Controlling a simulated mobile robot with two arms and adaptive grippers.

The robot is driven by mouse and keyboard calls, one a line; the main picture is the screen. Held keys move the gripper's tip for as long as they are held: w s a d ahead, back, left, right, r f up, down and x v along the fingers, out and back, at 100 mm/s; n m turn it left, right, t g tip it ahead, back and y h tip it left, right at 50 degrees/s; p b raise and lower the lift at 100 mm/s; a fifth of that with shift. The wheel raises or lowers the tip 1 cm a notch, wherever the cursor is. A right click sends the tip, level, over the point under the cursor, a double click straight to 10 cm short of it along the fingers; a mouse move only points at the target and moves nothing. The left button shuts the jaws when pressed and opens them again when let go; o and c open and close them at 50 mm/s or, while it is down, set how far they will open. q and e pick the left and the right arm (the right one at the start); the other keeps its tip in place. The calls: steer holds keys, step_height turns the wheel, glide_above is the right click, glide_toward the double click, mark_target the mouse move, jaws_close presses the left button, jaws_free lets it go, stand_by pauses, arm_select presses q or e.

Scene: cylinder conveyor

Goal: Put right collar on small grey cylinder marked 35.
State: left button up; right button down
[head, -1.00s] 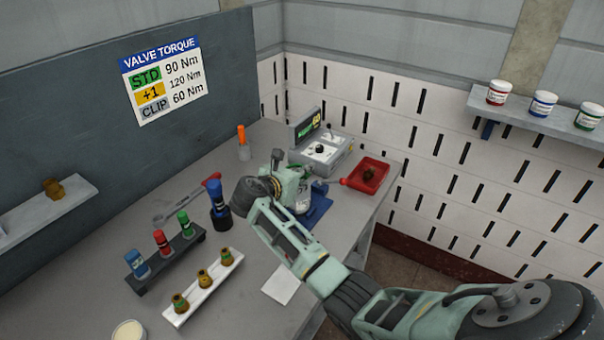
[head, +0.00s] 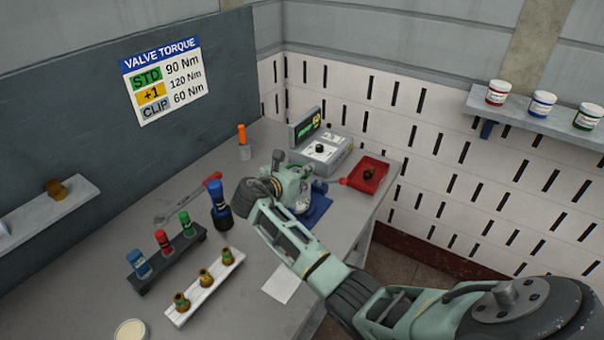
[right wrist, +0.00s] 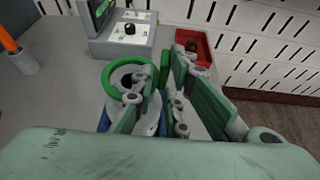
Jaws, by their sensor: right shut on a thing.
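My right gripper (right wrist: 166,98) reaches down over a grey fitting with a green ring (right wrist: 108,82) on a blue base (head: 318,212). In the right wrist view its fingers close around an upright green piece (right wrist: 165,70) beside the ring; the exact contact is partly hidden. In the head view the gripper (head: 300,192) covers much of the fitting. Several brass-coloured pieces with coloured bands (head: 204,277) stand on a white rack (head: 232,268). I cannot make out a collar or a grey cylinder marked 35. My left gripper is not in view.
A grey device with a dial and display (head: 325,150) stands behind the gripper, with a red tray (head: 372,170) to its right. A blue-topped tool (head: 219,203) and a dark rack of coloured tools (head: 145,283) stand to the left. A paper sheet (head: 282,284) lies in front.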

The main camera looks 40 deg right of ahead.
steer(key=shift+f, duration=0.5)
steer(key=shift+r, duration=0.1)
stand_by(0.4)
steer(key=shift+r+p, duration=0.45)
steer(key=shift+p, duration=0.3)
stand_by(0.3)
steer(key=shift+p, duration=0.5)
steer(key=shift+f, duration=0.6)
steer(key=c, duration=1.7)
jaws_free()
